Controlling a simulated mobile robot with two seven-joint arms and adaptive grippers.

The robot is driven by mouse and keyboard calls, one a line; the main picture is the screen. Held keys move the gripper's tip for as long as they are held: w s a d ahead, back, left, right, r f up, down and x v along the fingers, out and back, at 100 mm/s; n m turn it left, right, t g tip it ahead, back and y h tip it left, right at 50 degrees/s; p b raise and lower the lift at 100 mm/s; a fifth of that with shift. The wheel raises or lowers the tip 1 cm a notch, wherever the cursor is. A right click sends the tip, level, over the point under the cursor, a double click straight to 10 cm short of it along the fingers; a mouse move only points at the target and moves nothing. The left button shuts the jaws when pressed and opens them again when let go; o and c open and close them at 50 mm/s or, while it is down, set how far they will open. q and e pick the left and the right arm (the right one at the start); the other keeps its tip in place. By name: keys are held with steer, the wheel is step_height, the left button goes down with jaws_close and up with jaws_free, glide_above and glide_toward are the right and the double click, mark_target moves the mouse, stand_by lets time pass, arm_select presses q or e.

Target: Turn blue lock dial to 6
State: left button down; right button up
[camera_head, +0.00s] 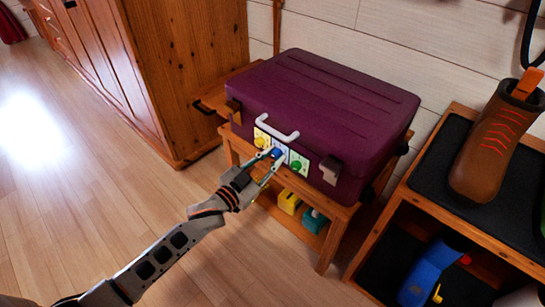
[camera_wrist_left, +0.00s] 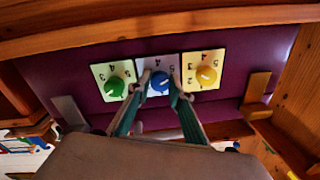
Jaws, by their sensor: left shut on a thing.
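A purple suitcase (camera_head: 320,105) stands on a wooden bench (camera_head: 325,230). Its front carries three lock dials on pale plates. The blue dial (camera_head: 277,153) is in the middle, with the yellow dial (camera_head: 260,142) to its left and the green dial (camera_head: 296,165) to its right in the head view. My left gripper (camera_head: 272,160) is shut on the blue dial. In the left wrist view its fingertips (camera_wrist_left: 160,92) sit on both sides of the blue dial (camera_wrist_left: 159,83). The number the blue dial points to cannot be read clearly. My right gripper is not in view.
Above the dials is a white handle (camera_head: 277,133), and latches (camera_head: 330,172) flank them. Yellow and teal objects (camera_head: 302,210) lie on the bench's lower shelf. A wooden shelf with a brown boot (camera_head: 492,150) stands at right, a wardrobe (camera_head: 185,70) at left. The floor in front is clear.

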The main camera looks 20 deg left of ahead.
arm_select(q)
steer(key=shift+r+m, duration=0.1)
steer(key=shift+m, duration=0.9)
steer(key=m, duration=0.4)
steer(key=shift+a+m+p, duration=0.1)
steer(key=shift+m+p, duration=0.2)
steer(key=shift+p, duration=0.1)
steer(key=shift+f+m, duration=0.2)
steer(key=shift+m, duration=1)
steer(key=shift+m+h, duration=0.3)
steer(key=shift+m, duration=0.9)
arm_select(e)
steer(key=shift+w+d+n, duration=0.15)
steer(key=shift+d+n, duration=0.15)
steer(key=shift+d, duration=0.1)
arm_select(q)
steer(key=c, duration=1.8)
jaws_free()
